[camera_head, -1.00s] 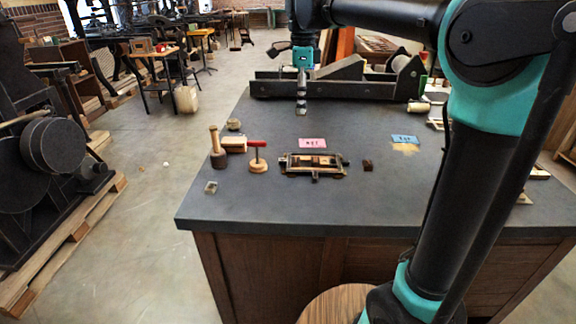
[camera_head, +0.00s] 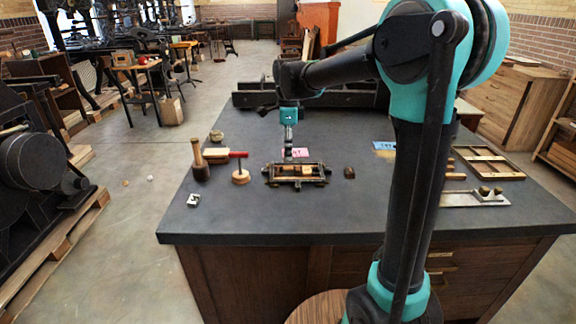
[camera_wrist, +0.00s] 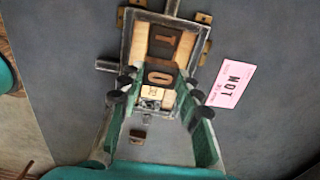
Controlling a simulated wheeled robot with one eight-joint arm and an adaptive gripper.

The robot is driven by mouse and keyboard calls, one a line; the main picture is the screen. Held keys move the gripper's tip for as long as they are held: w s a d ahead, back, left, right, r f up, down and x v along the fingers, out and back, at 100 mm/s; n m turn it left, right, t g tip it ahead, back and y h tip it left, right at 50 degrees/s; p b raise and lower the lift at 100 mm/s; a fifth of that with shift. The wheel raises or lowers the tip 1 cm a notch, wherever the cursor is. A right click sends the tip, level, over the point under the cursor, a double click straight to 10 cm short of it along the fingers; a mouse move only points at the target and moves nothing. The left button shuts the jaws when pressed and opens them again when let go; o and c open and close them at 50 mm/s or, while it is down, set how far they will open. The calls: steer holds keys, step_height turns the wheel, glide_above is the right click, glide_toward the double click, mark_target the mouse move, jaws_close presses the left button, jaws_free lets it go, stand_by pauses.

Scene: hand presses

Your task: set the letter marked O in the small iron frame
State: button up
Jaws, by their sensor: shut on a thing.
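The small iron frame (camera_head: 268,180) lies on the dark bench top; it also shows in the wrist view (camera_wrist: 127,48). Inside it is a block marked T (camera_wrist: 168,42), towards the top of the wrist view. The letter marked O (camera_wrist: 158,77) shows below the T, between my green fingers. My gripper (camera_head: 288,155) is at the frame, pointing down, and shut on the letter O. Its fingertips also show in the wrist view (camera_wrist: 156,88). Pale pieces lie just below the O. Whether the O touches the frame's floor I cannot tell.
A pink card reading NOT (camera_wrist: 231,80) lies beside the frame. A small dark block (camera_head: 349,172) sits right of it. Trays (camera_head: 488,162) lie at the right. Bare bench lies in front.

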mark_target(288, 174)
steer(key=shift+f, duration=2.9)
steer(key=shift+f, duration=0.15)
steer(key=o, duration=0.8)
steer(key=shift+o, duration=0.2)
step_height(288, 174, up, 12)
steer(key=shift+r, duration=0.2)
steer(key=shift+s, duration=0.1)
